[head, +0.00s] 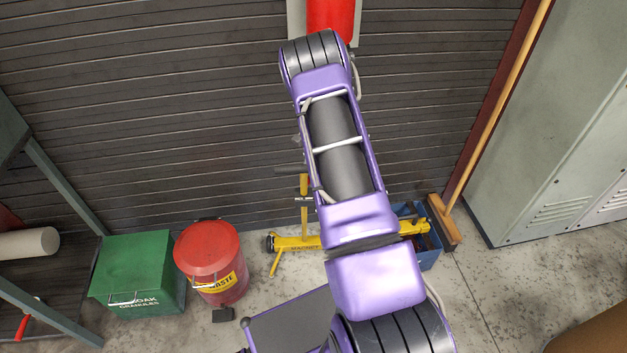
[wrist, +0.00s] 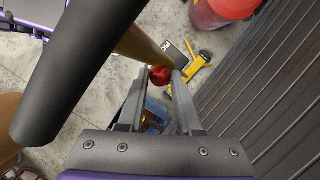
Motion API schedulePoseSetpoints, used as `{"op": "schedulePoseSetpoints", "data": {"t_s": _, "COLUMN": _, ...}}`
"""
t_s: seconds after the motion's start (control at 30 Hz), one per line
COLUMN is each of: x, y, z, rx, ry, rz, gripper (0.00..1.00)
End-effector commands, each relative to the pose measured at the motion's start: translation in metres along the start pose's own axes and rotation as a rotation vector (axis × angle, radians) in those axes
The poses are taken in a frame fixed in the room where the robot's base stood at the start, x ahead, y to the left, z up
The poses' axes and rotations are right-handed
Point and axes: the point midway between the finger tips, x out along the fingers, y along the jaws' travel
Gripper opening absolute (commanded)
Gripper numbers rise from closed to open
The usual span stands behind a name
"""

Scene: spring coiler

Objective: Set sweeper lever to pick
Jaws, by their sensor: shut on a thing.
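In the wrist view, a small red knob (wrist: 160,75) sits between the tips of my gripper (wrist: 160,78). The gripper is shut on this knob, which I take to be the end of the sweeper lever. The lever's shaft is not clearly visible. A small black plate with pale marks (wrist: 174,51) lies just beyond the knob; I cannot read it. A brown bar (wrist: 136,42) runs from the top toward the knob and plate. In the head view, my purple arm fills the middle, and neither gripper nor lever shows.
In the head view, a green bin (head: 138,270), a red waste can (head: 210,262), a yellow jack (head: 300,241), a blue crate (head: 432,259) and a broom (head: 445,222) stand along the slatted wall (head: 170,130). A grey locker (head: 545,130) stands right. Bare concrete floor shows between.

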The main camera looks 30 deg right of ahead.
Motion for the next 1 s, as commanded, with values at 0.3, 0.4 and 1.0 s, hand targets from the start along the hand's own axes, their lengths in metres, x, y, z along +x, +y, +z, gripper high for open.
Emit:
{"op": "schedulePoseSetpoints", "data": {"t_s": 0.3, "x": -0.001, "y": -0.002, "z": -0.001, "rx": 0.002, "ry": 0.007, "rz": 0.004, "gripper": 0.0}}
{"op": "schedulePoseSetpoints", "data": {"t_s": 0.4, "x": -0.001, "y": -0.002, "z": -0.001, "rx": 0.002, "ry": 0.007, "rz": 0.004, "gripper": 0.39}}
{"op": "schedulePoseSetpoints", "data": {"t_s": 1.0, "x": -0.017, "y": -0.003, "z": 0.0, "rx": 0.002, "ry": 0.007, "rz": 0.0, "gripper": 0.63}}
